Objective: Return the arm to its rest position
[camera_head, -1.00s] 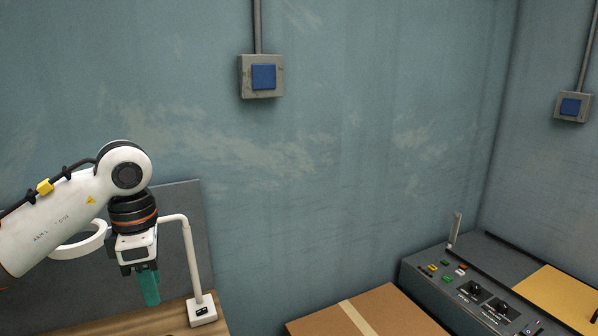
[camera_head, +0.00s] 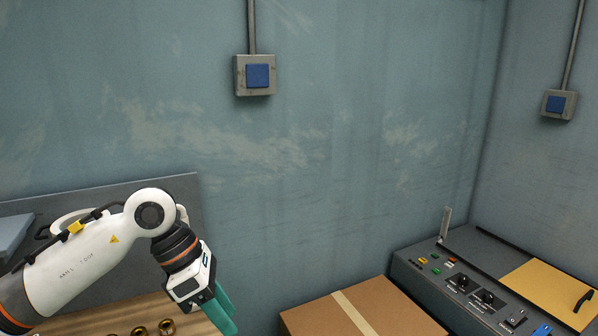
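My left arm comes in from the left, above a wooden bench top (camera_head: 150,312). Its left gripper (camera_head: 222,312), with teal fingers, hangs at the bottom of the view, tilted down to the right, just left of the cardboard box. The fingers show side-on and overlap, so I cannot tell whether they are open or shut. I see nothing held. My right arm and gripper are not in view.
Several brass rings (camera_head: 166,327) lie on the bench below the arm. A white ring lamp (camera_head: 68,222) is partly hidden behind my arm. A closed cardboard box (camera_head: 385,305) and a control panel (camera_head: 440,270) stand to the right. A blue wall switch (camera_head: 257,76) hangs above.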

